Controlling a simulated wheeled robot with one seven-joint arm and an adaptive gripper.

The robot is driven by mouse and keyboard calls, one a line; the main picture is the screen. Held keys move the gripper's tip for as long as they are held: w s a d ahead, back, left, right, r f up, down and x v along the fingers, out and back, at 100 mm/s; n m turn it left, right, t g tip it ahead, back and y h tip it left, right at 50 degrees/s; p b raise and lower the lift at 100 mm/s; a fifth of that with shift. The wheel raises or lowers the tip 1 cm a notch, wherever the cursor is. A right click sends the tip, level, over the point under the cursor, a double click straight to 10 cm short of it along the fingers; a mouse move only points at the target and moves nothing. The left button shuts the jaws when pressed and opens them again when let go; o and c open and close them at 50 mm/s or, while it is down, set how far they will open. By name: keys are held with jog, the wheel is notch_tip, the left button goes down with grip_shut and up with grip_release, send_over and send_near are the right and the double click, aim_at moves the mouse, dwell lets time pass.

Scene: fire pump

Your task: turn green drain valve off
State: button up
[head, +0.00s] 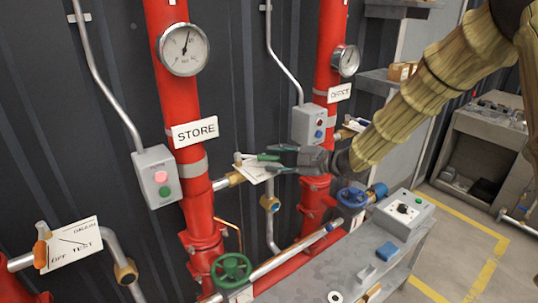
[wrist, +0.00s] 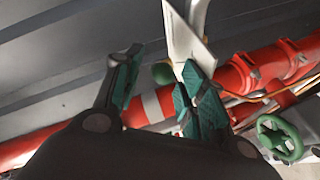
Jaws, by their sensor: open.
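A white card (head: 254,173) hangs at a brass-fitted branch valve (head: 236,179) on the red STORE pipe. In the wrist view the card (wrist: 187,38) is beyond the fingertips, with a rounded green part (wrist: 163,73) beside it, seen between my fingers. This may be the drain valve's handle; its lever position is largely hidden. My gripper (head: 266,163) is open, its green-padded fingers pointing left at the card. It also shows in the wrist view (wrist: 160,72); I cannot tell whether it touches the card. A green handwheel (head: 231,270) sits lower, also in the wrist view (wrist: 280,138).
A DRAIN/OFF/TEST card (head: 72,245) with an orange handle (head: 41,252) is at lower left. A grey button box (head: 157,177) and gauge (head: 183,49) are near the STORE pipe. A blue handwheel (head: 352,197) and a control box (head: 404,212) stand right, below my arm.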

aim_at(268, 158)
jog(key=shift+p+x, duration=0.35)
jog(key=shift+x, duration=1.15)
grip_shut()
